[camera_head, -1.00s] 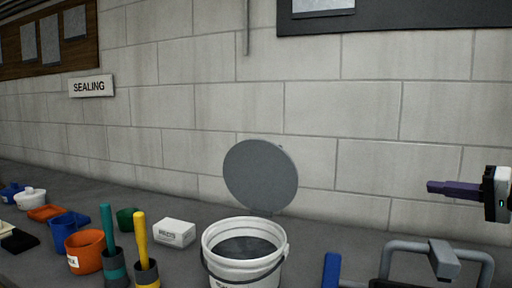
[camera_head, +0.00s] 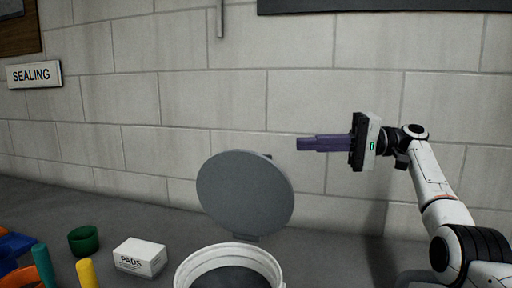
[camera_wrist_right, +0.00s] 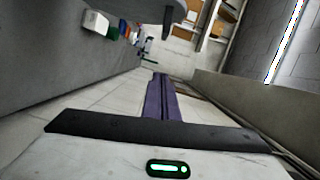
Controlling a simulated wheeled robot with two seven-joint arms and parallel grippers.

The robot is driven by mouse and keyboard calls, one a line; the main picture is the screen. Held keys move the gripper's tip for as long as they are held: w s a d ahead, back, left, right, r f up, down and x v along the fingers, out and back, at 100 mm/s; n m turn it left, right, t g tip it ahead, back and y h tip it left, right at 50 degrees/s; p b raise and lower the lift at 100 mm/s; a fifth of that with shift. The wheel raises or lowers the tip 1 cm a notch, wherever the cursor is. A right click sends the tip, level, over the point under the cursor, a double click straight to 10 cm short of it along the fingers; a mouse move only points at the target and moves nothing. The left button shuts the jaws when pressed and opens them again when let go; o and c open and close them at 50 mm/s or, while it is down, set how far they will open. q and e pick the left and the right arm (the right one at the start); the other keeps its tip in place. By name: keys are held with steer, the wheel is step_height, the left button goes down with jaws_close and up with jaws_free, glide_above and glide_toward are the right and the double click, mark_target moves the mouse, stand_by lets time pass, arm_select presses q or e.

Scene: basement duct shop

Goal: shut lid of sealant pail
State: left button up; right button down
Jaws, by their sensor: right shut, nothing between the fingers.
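The white sealant pail (camera_head: 270,260) stands on the bench at the bottom of the head view, cut off by the frame edge, with dark grey contents. Its round grey lid (camera_head: 243,194) stands open, tipped up at the back of the rim near the wall. My right gripper (camera_head: 300,144) has purple fingers shut and empty; it is to the upper right of the lid, with its fingertips pointing left just above the lid's right edge. The fingers also show in the right wrist view (camera_wrist_right: 161,98). I cannot tell whether they touch the lid. My left gripper is not in view.
A white PADS box (camera_head: 140,257), a green cup (camera_head: 84,240), and yellow (camera_head: 87,273) and teal (camera_head: 42,265) handles stand left of the pail. A block wall with a SEALING sign (camera_head: 34,74) rises behind. The air left of the lid is free.

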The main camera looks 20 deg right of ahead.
steer(key=a+f+p, duration=0.1)
steer(key=a, duration=1)
steer(key=shift+s+a, duration=0.15)
steer(key=shift+a, duration=0.05)
